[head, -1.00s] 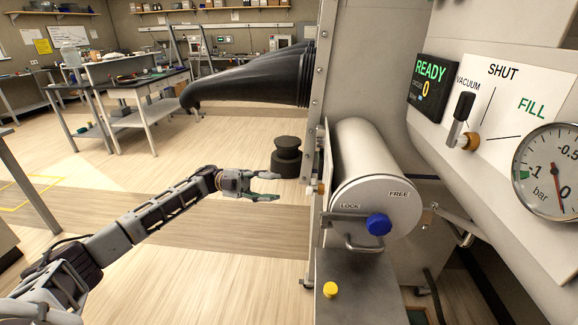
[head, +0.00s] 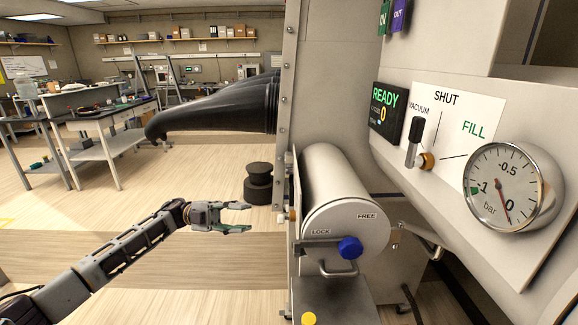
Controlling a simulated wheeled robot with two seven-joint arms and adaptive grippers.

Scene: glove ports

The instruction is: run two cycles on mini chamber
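The mini chamber (head: 335,185) is a pale cylinder with a round door (head: 345,232) marked LOCK and FREE. Its blue-knobbed handle (head: 349,247) lies across the lower door, with the bar's other end by LOCK. The display (head: 387,108) reads READY and 0. The gauge (head: 510,187) needle rests near 0. My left gripper (head: 247,217) is open and empty, left of the chamber and apart from it. My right gripper is out of view.
A black glove sleeve (head: 215,110) sticks out left above my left gripper. A black stacked cylinder (head: 258,183) stands on the floor behind it. A yellow button (head: 308,318) sits on the grey shelf below the door. Benches (head: 100,120) stand at the far left.

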